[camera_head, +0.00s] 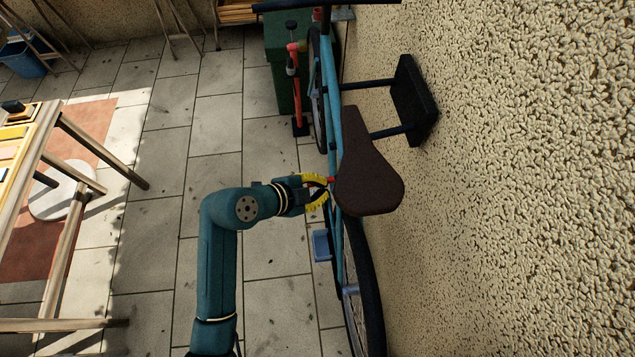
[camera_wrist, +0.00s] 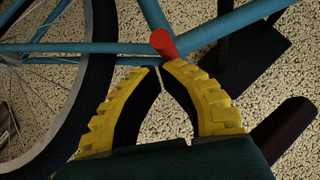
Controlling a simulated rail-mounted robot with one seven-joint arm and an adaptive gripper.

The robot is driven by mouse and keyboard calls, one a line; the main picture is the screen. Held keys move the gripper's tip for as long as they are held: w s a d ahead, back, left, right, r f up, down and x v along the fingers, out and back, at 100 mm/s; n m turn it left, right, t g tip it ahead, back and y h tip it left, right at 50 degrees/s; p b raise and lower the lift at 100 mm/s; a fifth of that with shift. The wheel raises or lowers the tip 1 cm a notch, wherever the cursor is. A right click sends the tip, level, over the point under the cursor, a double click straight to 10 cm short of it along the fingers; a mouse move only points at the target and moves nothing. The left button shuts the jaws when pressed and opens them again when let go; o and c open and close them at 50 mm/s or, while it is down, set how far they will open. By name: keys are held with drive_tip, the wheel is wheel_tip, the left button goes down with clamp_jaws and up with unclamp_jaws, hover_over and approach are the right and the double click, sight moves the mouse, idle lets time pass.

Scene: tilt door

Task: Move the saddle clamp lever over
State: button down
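The saddle clamp lever shows as a short red piece (camera_wrist: 163,43) beside the blue bike frame tube (camera_wrist: 90,48) in the wrist view. It also shows as a small red tip (camera_head: 331,180) at the left edge of the dark brown saddle (camera_head: 368,170) in the head view. My gripper (camera_head: 327,190) has yellow fingers and is beside the saddle on its left. In the wrist view my gripper's fingertips (camera_wrist: 161,69) come together just below the red lever, with nothing seen between them. Whether a fingertip touches the lever is unclear. The saddle hides the clamp from above.
The bike stands along a rough stone wall (camera_head: 520,180), with a black wall bracket (camera_head: 413,100) near the saddle. A green bin (camera_head: 280,62) stands behind. A wooden table (camera_head: 45,150) is at the left. Paved floor (camera_head: 165,180) between table and bike is clear.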

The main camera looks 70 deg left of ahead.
drive_tip(key=s+d+r+p, duration=0.2)
drive_tip(key=s+d+r, duration=0.2)
drive_tip(key=s+r, duration=0.3)
wheel_tip(320, 180, up, 2)
drive_tip(key=shift+s+d+r+p, duration=0.25)
drive_tip(key=shift+s+d+p, duration=0.1)
drive_tip(key=shift+s+p, duration=0.05)
